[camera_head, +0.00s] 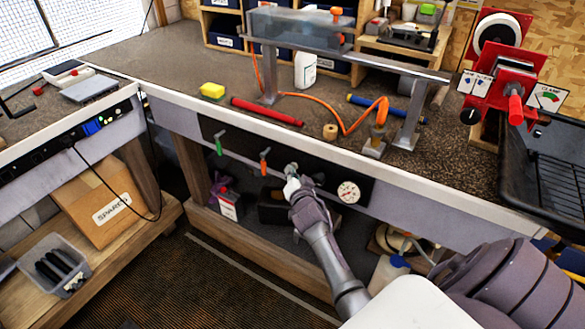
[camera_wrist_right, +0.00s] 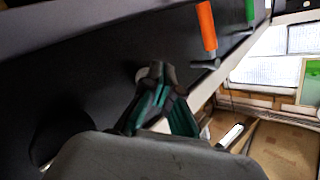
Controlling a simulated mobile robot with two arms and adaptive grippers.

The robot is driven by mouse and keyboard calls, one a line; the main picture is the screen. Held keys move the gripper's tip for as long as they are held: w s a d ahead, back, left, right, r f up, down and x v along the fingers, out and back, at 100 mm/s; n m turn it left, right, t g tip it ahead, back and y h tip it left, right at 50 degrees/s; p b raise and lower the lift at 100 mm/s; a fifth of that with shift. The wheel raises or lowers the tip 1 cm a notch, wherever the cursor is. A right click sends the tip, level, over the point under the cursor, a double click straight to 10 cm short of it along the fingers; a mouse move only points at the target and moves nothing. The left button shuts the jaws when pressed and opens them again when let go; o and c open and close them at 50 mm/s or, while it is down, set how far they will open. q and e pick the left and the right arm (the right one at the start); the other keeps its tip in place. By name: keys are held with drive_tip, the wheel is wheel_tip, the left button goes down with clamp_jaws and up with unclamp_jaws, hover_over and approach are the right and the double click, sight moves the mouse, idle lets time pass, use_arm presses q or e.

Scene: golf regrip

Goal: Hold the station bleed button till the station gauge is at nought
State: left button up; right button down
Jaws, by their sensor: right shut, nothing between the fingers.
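The station gauge (camera_head: 348,192) is a round white dial on the black panel under the bench's front edge. Its needle is too small to read surely. My right gripper (camera_head: 290,172) is at the panel, left of the gauge and right of the orange lever. In the right wrist view my right gripper (camera_wrist_right: 158,72) is shut and empty, fingertips together at the panel. A pale round piece (camera_wrist_right: 140,75), perhaps the bleed button, shows partly behind the fingertips. I cannot tell whether they press it. My left gripper is not in view.
A green lever (camera_head: 219,144) and an orange lever (camera_head: 264,160) stick out of the panel left of my right gripper. The orange lever (camera_wrist_right: 206,28) is close by in the right wrist view. Above, an orange hose (camera_head: 345,130) and red tube (camera_head: 266,111) lie on the bench.

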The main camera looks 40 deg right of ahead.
drive_tip(key=shift+s+a, duration=0.4)
drive_tip(key=shift+a, duration=0.45)
drive_tip(key=shift+s+a, duration=0.3)
drive_tip(key=shift+a, duration=0.45)
drive_tip(key=shift+s+a, duration=0.35)
drive_tip(key=shift+a, duration=0.45)
drive_tip(key=shift+s+a, duration=0.3)
drive_tip(key=shift+a, duration=0.45)
